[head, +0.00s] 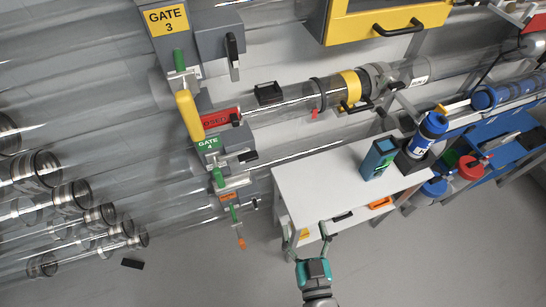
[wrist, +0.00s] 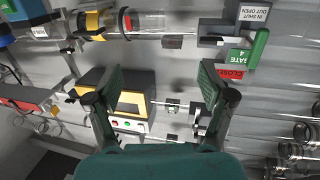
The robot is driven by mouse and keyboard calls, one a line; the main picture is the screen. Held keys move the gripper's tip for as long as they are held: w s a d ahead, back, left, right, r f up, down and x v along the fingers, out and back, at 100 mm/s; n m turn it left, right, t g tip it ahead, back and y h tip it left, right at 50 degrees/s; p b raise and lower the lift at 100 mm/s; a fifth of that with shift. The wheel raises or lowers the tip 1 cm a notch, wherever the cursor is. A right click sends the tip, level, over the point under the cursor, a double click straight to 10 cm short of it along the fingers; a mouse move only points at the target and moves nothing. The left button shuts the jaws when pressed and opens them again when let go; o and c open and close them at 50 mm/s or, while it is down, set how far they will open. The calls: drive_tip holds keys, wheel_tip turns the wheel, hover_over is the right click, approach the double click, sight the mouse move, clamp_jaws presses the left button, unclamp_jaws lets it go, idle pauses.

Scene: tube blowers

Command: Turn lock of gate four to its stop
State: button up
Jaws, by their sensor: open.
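Gate four's green sign (head: 208,144) hangs among clear tubes left of centre in the head view, below the red CLOSED sign (head: 221,117). A black handle (head: 247,156) sticks out to the right of it, and a green handle (head: 218,177) hangs below. I cannot tell which part is the lock. In the wrist view the green sign (wrist: 239,56) lies at upper right beside a green handle (wrist: 259,46). My gripper (head: 307,238) is open and empty, in front of the white table and apart from the gate. In the wrist view its fingers (wrist: 160,78) are spread wide.
A white table (head: 325,178) carries a teal box (head: 379,158) and a blue canister (head: 428,135). A yellow cabinet (head: 385,22) hangs above. Gate three's yellow handle (head: 189,115) is above gate four.

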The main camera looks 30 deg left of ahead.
sight(249, 160)
drive_tip(key=w+a+r+n+y, duration=0.1)
drive_tip(key=w+a, duration=0.1)
drive_tip(key=a, duration=0.4)
drive_tip(key=w+a+r+n+g+y, duration=0.1)
drive_tip(key=w+a, duration=0.2)
drive_tip(key=a, duration=0.4)
drive_tip(key=w+a+r+g+y, duration=0.1)
drive_tip(key=w+a+r, duration=0.1)
drive_tip(key=a, duration=0.5)
drive_tip(key=shift+w+a+n, duration=0.25)
drive_tip(key=shift+w+n, duration=0.15)
drive_tip(key=shift+w, duration=0.35)
drive_tip(key=shift+c, duration=0.2)
clamp_jaws()
